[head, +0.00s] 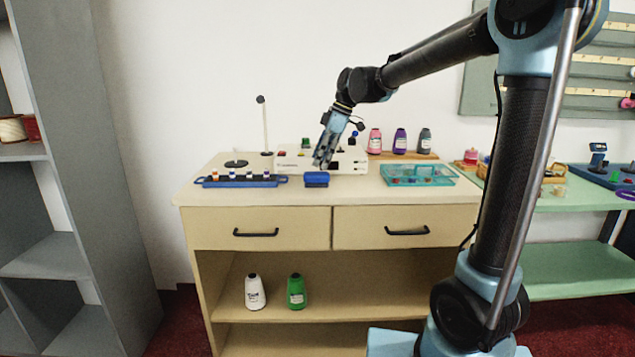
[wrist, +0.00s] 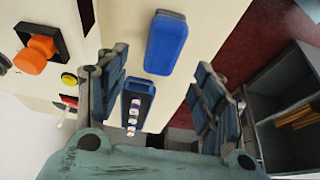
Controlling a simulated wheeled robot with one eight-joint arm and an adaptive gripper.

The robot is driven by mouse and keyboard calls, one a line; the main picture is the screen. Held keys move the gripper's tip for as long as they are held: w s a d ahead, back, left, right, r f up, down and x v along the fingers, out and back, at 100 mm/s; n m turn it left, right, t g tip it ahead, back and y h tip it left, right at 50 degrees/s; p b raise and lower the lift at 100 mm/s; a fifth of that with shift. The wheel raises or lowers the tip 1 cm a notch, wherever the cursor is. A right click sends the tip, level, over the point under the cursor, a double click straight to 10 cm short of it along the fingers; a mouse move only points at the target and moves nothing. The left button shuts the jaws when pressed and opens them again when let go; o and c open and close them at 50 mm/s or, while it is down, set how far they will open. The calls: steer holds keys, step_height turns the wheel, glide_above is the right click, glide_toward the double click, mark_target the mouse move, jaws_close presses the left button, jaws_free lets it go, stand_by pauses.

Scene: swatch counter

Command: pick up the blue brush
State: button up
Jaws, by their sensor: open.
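The blue brush (head: 316,181) lies on the counter top near its front edge, just in front of a white machine. In the wrist view the blue brush (wrist: 166,44) is a rounded blue block beyond the fingertips, roughly between them. My gripper (head: 321,162) hangs just above and behind the brush in the head view, pointing down. In the wrist view my gripper (wrist: 160,66) has its two fingers wide apart with nothing between them. The fingers look apart from the brush.
The white machine (head: 290,158) stands close behind; its orange knob (wrist: 37,52) shows in the wrist view. A blue bobbin tray (head: 209,184) lies to the left, a teal tray (head: 447,179) to the right. Cones (head: 400,141) stand behind. The counter between brush and teal tray is clear.

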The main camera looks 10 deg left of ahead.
mark_target(317, 173)
steer(key=shift+d+x, duration=0.2)
steer(key=shift+x, duration=1.4)
steer(key=shift+d+x, duration=0.2)
steer(key=shift+x, duration=1.4)
steer(key=shift+w+f, duration=0.1)
steer(key=shift+f, duration=0.05)
steer(key=c, duration=1.2)
steer(key=shift+c, duration=0.2)
step_height(317, 173, up, 10)
steer(key=shift+r, duration=0.1)
